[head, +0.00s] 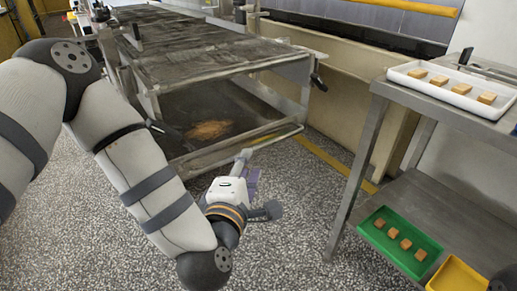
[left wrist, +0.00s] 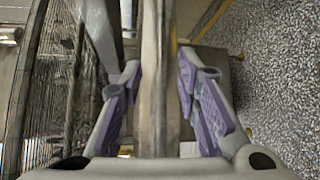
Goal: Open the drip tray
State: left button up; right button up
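The drip tray (head: 176,148) is a wide, shallow, dark metal tray low under the mesh conveyor, with an orange-brown smear (head: 210,130) on its bottom. A metal bar runs along its front edge. My left gripper (head: 247,168) is low at this front edge, above the floor. In the left wrist view a long bar (left wrist: 158,100) passes between its two purple-padded fingers (left wrist: 160,68). The fingers stand apart, one on each side and close to the bar; firm contact is not clear. My right gripper is not in view.
The mesh conveyor (head: 190,45) stands above the tray. At right, a steel table carries a white tray (head: 455,100) of brown pieces; its lower shelf holds a green tray (head: 385,243) and a yellow tray (head: 455,278). The speckled floor (head: 300,200) between is clear.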

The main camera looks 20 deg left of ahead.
aim_at(254, 151)
pick_arm(q)
jog(key=w, duration=0.2)
jog(key=w+f, duration=0.1)
jog(key=w, duration=0.2)
jog(key=w+a, duration=0.1)
jog(key=w, duration=0.2)
jog(key=shift+w+f, duration=0.15)
grip_shut()
